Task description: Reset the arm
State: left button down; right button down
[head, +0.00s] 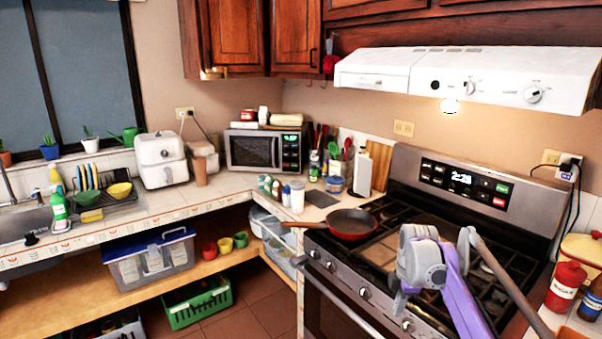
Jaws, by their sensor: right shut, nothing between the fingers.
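My right gripper (418,262), grey with a purple arm behind it, is raised in front of the stove (360,292) at the lower right. It is shut and holds nothing. It hides part of the burners and the stove's front. My left gripper is not in view.
A red-brown frying pan (350,223) sits on the stove's left burners, its handle pointing left. Bottles and jars (297,197) crowd the counter left of the stove. A red bottle (565,286) stands at right. A range hood (470,78) hangs above.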

jog(key=s+a+r+m+t, duration=0.15)
jog(key=s+m, duration=0.25)
jog(key=s, duration=0.4)
jog(key=s+a+m, duration=0.3)
jog(key=s+m, duration=0.1)
jog(key=s, duration=0.4)
jog(key=s+a+f+m+t, duration=0.1)
jog(key=s+f+m, duration=0.3)
jog(key=s, duration=0.5)
jog(key=s+a+f+m+t, duration=0.1)
jog(key=s+a+f+m, duration=0.1)
jog(key=s+f+m, duration=0.3)
jog(key=s, duration=0.4)
jog(key=shift+f+m+p, duration=0.3)
jog(key=shift+t, duration=0.25)
